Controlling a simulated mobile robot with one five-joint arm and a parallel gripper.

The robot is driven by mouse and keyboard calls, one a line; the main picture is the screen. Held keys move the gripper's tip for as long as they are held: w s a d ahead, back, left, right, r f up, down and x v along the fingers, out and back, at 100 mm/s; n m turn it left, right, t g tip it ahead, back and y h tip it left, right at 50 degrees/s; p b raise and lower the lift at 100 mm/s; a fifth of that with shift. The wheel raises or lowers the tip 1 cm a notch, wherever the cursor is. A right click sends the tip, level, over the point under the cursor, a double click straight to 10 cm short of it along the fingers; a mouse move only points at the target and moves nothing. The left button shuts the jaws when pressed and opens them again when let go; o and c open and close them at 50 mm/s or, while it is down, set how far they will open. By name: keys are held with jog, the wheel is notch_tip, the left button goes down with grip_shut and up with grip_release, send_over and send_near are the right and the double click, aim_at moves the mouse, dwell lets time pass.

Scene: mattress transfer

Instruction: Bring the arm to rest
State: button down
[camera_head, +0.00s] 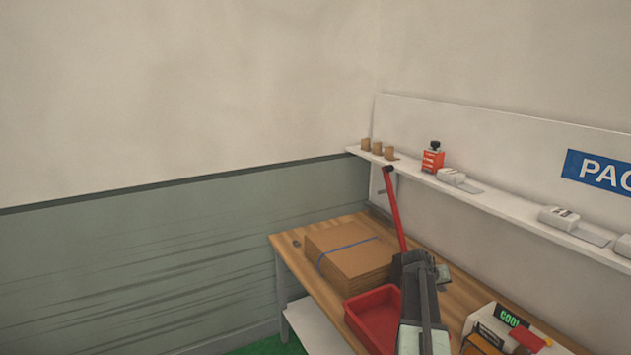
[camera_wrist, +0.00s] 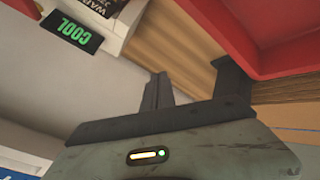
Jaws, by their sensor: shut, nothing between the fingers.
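My gripper (camera_wrist: 193,84) shows in the wrist view as two dark fingers beyond a worn grey housing with a small lit indicator. It is shut with nothing held. In the head view my grey arm (camera_head: 418,300) reaches up from the bottom edge, over the wooden table (camera_head: 455,283). It covers part of the table, beside the red tray's right side. The exact fingertip position is hard to tell in the head view.
A red tray (camera_head: 359,318) and strapped flat cardboard (camera_head: 345,250) lie on the table. A red pole (camera_head: 395,208) rises behind my arm. A white box with a COOL label (camera_head: 508,317) is at right. A wall shelf (camera_head: 500,212) holds small items. The left wall area is clear.

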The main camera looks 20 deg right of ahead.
jog(key=w+a+f+n+t+y, duration=0.15)
jog(key=w+a, duration=0.25)
jog(key=a, duration=0.8)
jog(key=w+a+f+n+y, duration=0.1)
jog(key=w+a+n, duration=0.15)
jog(key=a, duration=0.95)
jog(key=w+a+f+n+t+y, duration=0.1)
jog(key=w+a, duration=0.4)
jog(key=a, duration=0.7)
jog(key=s+a+f+n+g+y, duration=0.1)
jog(key=s+a, duration=0.1)
jog(key=a, duration=0.5)
jog(key=s+a+f+y, duration=0.1)
jog(key=s+a, duration=0.1)
jog(key=a, duration=0.5)
jog(key=s+a+f+n+g+y, duration=0.1)
jog(key=s+a+g+y, duration=0.2)
jog(key=s+a, duration=0.6)
jog(key=shift+s+a, duration=0.15)
jog(key=shift+s, duration=0.3)
jog(key=shift+f, duration=0.1)
